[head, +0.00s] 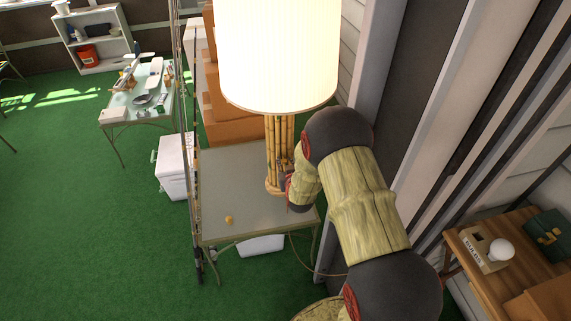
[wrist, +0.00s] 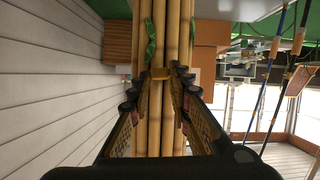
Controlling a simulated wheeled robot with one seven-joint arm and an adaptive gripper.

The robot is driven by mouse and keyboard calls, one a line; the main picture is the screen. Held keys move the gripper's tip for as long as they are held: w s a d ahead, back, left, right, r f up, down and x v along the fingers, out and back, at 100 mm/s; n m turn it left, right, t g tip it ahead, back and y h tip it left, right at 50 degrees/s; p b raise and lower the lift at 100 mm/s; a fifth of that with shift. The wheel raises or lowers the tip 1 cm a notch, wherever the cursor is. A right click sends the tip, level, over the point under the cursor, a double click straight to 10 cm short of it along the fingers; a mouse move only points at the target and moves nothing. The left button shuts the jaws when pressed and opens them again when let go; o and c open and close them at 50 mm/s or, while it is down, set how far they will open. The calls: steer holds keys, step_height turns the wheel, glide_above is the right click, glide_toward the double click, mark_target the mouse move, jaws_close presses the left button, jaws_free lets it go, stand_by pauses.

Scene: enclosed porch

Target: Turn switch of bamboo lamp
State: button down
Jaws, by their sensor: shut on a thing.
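The bamboo lamp (head: 280,135) stands upright on a small glass-topped table, with a bright, lit cream shade. Its stem of several bamboo canes (wrist: 172,35) with green leaves fills the middle of the wrist view. In the head view my gripper (head: 287,180) is at the right side of the lamp's lower stem, partly hidden by my arm. The exact finger contact is hard to see.
The glass-topped table (head: 235,185) has a small yellow item (head: 229,219) near its front. Fishing rods (head: 190,130) stand along its left side. Cardboard boxes (head: 225,120) are stacked behind. A wall and door frame (head: 385,60) stand close on the right. Green floor (head: 80,220) is clear at left.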

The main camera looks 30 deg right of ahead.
steer(key=n+h, duration=0.2)
steer(key=shift+a+f+n, duration=0.1)
steer(key=shift+a+n, duration=0.25)
steer(key=shift+n, duration=0.05)
steer(key=shift+w+a+f+n+t+h, duration=0.15)
steer(key=shift+n+h, duration=0.65)
steer(key=shift+n, duration=0.85)
steer(key=shift+s+a+f+n+t+h, duration=0.1)
steer(key=shift+f+n+t+h, duration=0.2)
steer(key=shift+n+h, duration=0.95)
steer(key=shift+w+a+f+n+t+h, duration=0.1)
steer(key=shift+f+n+t+h, duration=0.2)
steer(key=shift+n, duration=1.8)
steer(key=shift+r, duration=0.1)
steer(key=c, duration=1.8)
jaws_free()
steer(key=shift+o, duration=0.8)
